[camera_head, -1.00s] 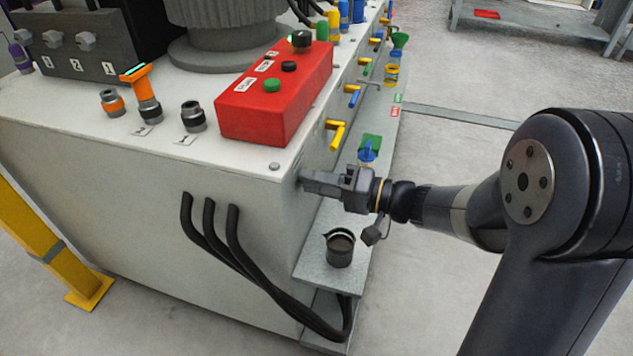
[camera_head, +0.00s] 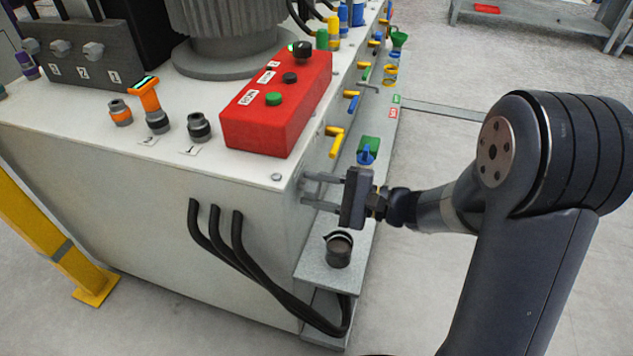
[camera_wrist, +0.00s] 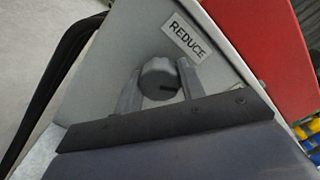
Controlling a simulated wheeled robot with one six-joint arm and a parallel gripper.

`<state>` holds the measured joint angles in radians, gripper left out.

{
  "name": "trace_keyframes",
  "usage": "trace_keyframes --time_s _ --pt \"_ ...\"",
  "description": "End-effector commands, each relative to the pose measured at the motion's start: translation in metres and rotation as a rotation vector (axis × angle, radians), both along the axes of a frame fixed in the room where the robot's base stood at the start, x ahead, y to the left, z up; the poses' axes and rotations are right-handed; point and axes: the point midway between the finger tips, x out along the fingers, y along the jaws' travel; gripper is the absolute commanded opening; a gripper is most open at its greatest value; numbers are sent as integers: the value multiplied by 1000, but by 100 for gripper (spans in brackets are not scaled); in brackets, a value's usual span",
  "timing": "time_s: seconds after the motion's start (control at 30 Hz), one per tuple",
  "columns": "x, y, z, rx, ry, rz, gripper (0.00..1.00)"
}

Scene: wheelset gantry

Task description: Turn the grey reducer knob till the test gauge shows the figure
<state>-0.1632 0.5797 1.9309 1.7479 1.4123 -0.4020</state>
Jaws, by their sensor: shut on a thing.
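The grey reducer knob (camera_wrist: 158,76) sits on the pale end panel beside a REDUCE label (camera_wrist: 188,39) in the wrist view. A dark mark on its face points right. My gripper (camera_wrist: 158,67) is shut on the knob, one finger on each side. In the head view my gripper (camera_head: 303,188) reaches the panel corner from the right, its two fingers one above the other; the knob is hidden there. An orange fitting with a small lit green display (camera_head: 146,86), seemingly the test gauge, stands upright on the bench top. Its figure is too small to read.
A red button box (camera_head: 270,125) stands on the top edge. Yellow (camera_head: 336,140) and other coloured levers line the right side. A dark cup (camera_head: 338,250) sits on the grey ledge below my gripper. Black hoses (camera_head: 240,255) run down the front. The floor at right is open.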

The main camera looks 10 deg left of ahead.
Motion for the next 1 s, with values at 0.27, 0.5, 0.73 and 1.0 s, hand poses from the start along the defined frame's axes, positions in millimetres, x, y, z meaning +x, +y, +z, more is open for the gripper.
trace_keyframes --time_s 0.27,0.5,0.73,1.0 --pt "0 0 1 13 179 -1 15" --pt "0 0 0 19 256 -1 15" --pt "0 0 -1 20 279 -1 15" --pt "0 0 -1 20 279 -1 15"
